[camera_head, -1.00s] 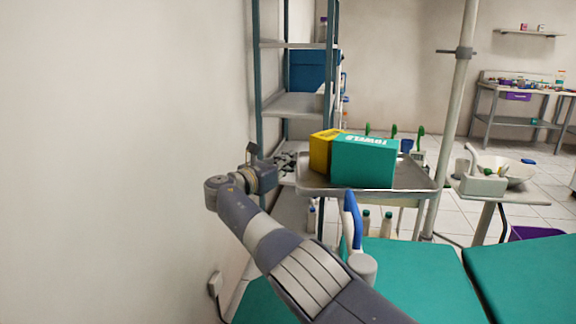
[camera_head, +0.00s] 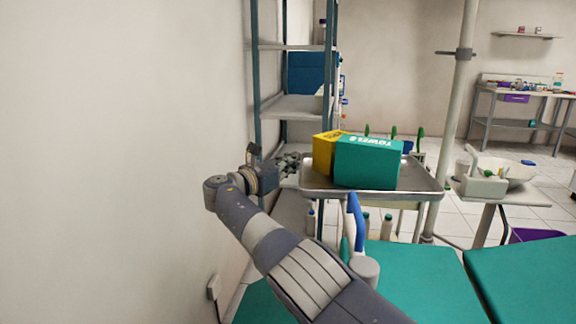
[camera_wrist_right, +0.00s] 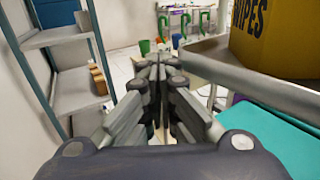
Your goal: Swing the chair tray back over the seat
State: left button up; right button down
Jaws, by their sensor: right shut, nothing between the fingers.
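The chair tray (camera_head: 425,190) is a grey metal tray with a raised rim, standing beyond the teal seat pads (camera_head: 425,265). It carries a teal towels box (camera_head: 367,164) and a yellow wipes box (camera_head: 322,155). My right gripper (camera_head: 296,158) is at the tray's left side, close to its rim; contact cannot be told. In the right wrist view the fingers (camera_wrist_right: 158,66) are shut and empty, with the tray rim (camera_wrist_right: 255,88) just to their right. My left gripper is out of view.
A pole (camera_head: 455,125) rises behind the tray's right side. A white basin (camera_head: 510,168) is at right.

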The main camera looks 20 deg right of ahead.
jog(key=shift+a, duration=0.1)
jog(key=v, duration=1.2)
jog(key=shift+f, duration=0.15)
